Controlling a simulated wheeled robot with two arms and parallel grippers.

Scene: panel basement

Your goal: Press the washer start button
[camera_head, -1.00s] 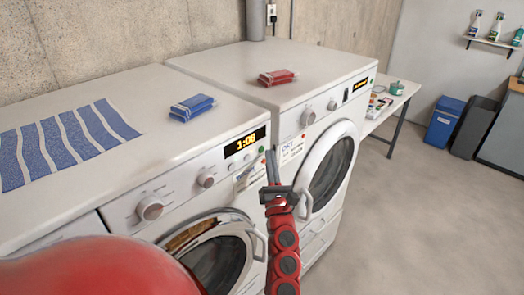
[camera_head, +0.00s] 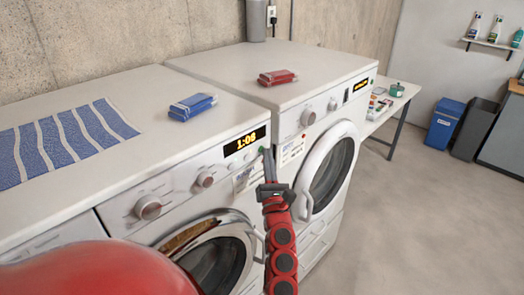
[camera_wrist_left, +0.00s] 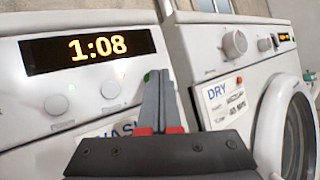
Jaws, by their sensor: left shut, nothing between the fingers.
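The washer (camera_head: 170,190) is the left white machine, with a lit display (camera_head: 244,141) reading 1:08 and round knobs. The display also shows in the left wrist view (camera_wrist_left: 88,50). A small green button (camera_head: 262,149) sits at the right end of the washer's panel. In the left wrist view a sliver of the green button (camera_wrist_left: 147,76) shows beside the fingertips. My left gripper (camera_head: 268,152) is shut and empty, its tips at the button and partly covering it. I cannot tell whether they touch it. My right gripper is not in view.
The dryer (camera_head: 290,90) with a "DRY" label (camera_wrist_left: 228,100) stands close on the right. A blue box (camera_head: 193,106) and striped cloth (camera_head: 62,143) lie on the washer, and a red box (camera_head: 278,77) on the dryer. The floor at right is clear.

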